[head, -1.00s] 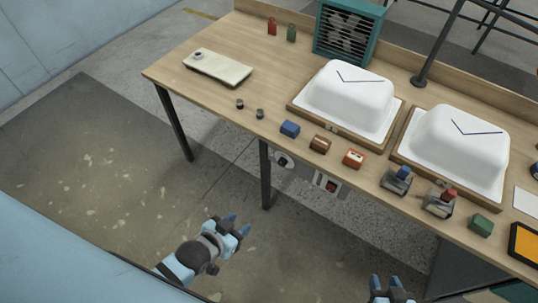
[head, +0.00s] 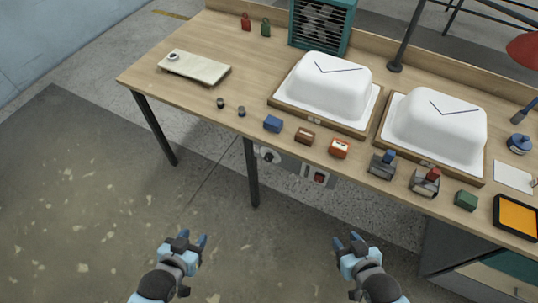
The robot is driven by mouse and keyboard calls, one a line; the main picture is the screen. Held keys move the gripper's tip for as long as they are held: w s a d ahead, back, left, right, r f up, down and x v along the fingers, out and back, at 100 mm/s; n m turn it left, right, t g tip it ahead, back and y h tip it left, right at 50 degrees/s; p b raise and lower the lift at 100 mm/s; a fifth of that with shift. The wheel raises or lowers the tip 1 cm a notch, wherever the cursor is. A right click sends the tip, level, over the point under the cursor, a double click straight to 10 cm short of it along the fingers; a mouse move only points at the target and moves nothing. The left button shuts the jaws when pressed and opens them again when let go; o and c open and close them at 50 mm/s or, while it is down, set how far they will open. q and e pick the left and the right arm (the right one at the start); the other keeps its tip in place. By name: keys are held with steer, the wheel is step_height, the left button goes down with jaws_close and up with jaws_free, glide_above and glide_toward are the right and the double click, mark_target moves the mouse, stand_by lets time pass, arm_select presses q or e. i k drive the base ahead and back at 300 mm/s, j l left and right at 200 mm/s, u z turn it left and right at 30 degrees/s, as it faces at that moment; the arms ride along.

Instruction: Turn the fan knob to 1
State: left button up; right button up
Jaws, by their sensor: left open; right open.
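The teal fan box (head: 321,25) with a dark grille stands at the back of the table. A round pale dial with a dark centre (head: 268,155) sits under the table's front edge; it may be the fan knob, but its markings are too small to read. My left gripper (head: 193,239) is open and empty over the floor in front of the table, below and left of the dial. My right gripper (head: 347,240) is open and empty, below and right of the dial. Neither touches anything.
A switch box with a red part (head: 318,175) is right of the dial. A table leg (head: 251,175) stands just left of and below it. Two white tub shells (head: 325,85) (head: 436,125) and several small blocks sit on the table (head: 200,125). The floor in front is clear.

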mark_target(268, 157)
steer(key=i+j+z, duration=0.35)
steer(key=j, duration=0.8)
steer(key=i+j+z, duration=0.15)
steer(key=j+z, duration=0.2)
steer(key=j, duration=0.8)
steer(key=j+z, duration=0.35)
steer(key=j, duration=0.9)
